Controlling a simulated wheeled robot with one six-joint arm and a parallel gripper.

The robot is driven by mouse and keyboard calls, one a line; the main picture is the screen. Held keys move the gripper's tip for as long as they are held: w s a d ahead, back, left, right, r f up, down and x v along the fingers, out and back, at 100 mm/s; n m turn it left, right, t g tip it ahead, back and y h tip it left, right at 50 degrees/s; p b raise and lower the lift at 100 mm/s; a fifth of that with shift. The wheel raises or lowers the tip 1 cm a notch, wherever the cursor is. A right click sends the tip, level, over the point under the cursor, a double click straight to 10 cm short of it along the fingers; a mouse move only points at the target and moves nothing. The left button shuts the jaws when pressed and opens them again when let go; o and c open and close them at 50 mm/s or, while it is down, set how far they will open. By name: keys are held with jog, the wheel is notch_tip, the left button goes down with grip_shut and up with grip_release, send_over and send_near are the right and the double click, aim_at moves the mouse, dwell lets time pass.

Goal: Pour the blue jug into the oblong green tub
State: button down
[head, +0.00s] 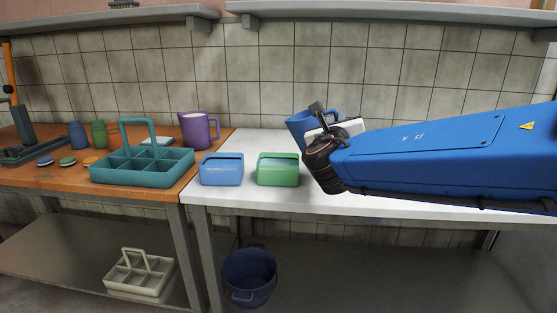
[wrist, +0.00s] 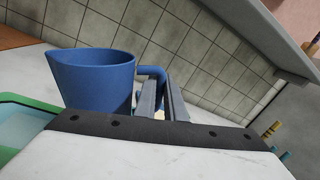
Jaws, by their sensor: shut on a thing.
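The blue jug (head: 298,126) is at the tip of my arm, above or on the white table; its lower part is hidden in the head view. In the wrist view the jug (wrist: 95,80) stands close to upright, and its inside is not visible. My gripper (wrist: 172,98) is shut on the jug's handle, with its fingers on either side. The oblong green tub (head: 278,172) stands on the white table, to the left of and nearer than the jug. In the wrist view the tub's green rim (wrist: 42,104) shows at the lower left, with a pale surface inside.
A similar blue tub (head: 221,172) stands just left of the green one. A teal divided carrier (head: 140,178) and a purple mug (head: 200,130) are on the orange table. A shelf (head: 390,16) runs along the tiled wall. A blue bucket (head: 249,278) is below.

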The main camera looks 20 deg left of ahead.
jog(key=shift+a+f+m+g, duration=0.15)
jog(key=shift+f+m+g, duration=0.15)
jog(key=shift+f+m, duration=1.75)
jog(key=shift+r, duration=0.2)
jog(key=shift+s, duration=0.1)
jog(key=s+d+r, duration=0.3)
jog(key=r, duration=0.1)
jog(key=shift+s+d, duration=0.2)
jog(key=shift+d, duration=0.1)
